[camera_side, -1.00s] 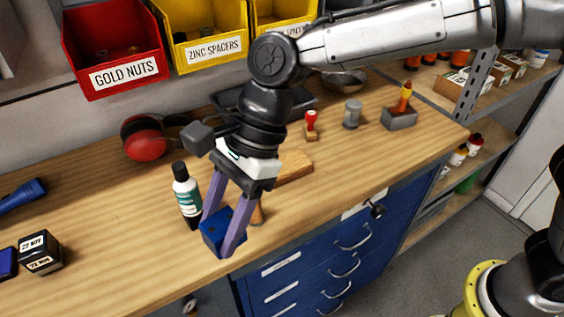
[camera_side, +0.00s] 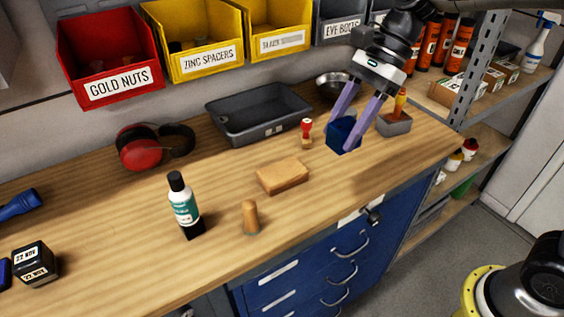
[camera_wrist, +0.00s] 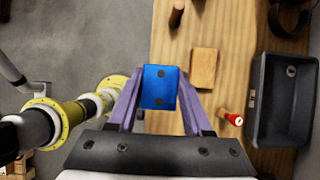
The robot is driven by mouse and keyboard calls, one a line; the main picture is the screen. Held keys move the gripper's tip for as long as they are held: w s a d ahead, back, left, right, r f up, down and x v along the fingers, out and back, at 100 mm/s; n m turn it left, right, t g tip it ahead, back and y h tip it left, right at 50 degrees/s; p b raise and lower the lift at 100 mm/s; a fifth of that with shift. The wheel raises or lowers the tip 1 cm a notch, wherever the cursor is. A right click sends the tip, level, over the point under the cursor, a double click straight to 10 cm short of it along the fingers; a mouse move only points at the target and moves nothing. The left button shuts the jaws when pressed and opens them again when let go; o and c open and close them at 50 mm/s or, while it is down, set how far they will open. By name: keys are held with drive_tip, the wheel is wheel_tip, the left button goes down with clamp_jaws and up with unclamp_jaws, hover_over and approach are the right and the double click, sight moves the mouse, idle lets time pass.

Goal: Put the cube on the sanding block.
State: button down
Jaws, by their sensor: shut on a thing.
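My gripper (camera_side: 361,124) is shut on a blue cube (camera_side: 342,137), held between its two purple fingers above the right part of the workbench. The cube also shows in the wrist view (camera_wrist: 159,88), with dark dots on its face. The sanding block (camera_side: 282,175), a light wooden block, lies flat on the bench, left of and nearer the front than my gripper in the side view. In the wrist view the sanding block (camera_wrist: 203,68) lies on the wood just right of and beyond the cube. Its top is bare.
A red-handled stamp (camera_side: 306,133) and a wooden peg (camera_side: 250,217) stand near the sanding block. A bottle (camera_side: 184,206) stands at left. A grey tray (camera_side: 258,113) lies behind.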

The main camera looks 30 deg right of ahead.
drive_tip(key=w+a+f, duration=0.1)
drive_tip(key=w+f, duration=0.1)
drive_tip(key=w, duration=0.1)
drive_tip(key=w+a+f, duration=0.2)
drive_tip(key=w+f, duration=0.1)
drive_tip(key=w+a+f, duration=0.1)
drive_tip(key=w+f, duration=0.1)
drive_tip(key=w, duration=0.2)
drive_tip(key=shift+a+f, duration=0.2)
drive_tip(key=shift+a, duration=0.1)
drive_tip(key=shift+w+a+f, duration=0.2)
drive_tip(key=shift+w+f, duration=0.3)
drive_tip(key=shift+f, duration=0.15)
drive_tip(key=shift+w+a+f, duration=0.1)
drive_tip(key=shift+w+f, duration=0.1)
drive_tip(key=shift+f, duration=1.6)
drive_tip(key=shift+f, duration=0.15)
drive_tip(key=shift+c, duration=1.6)
unclamp_jaws()
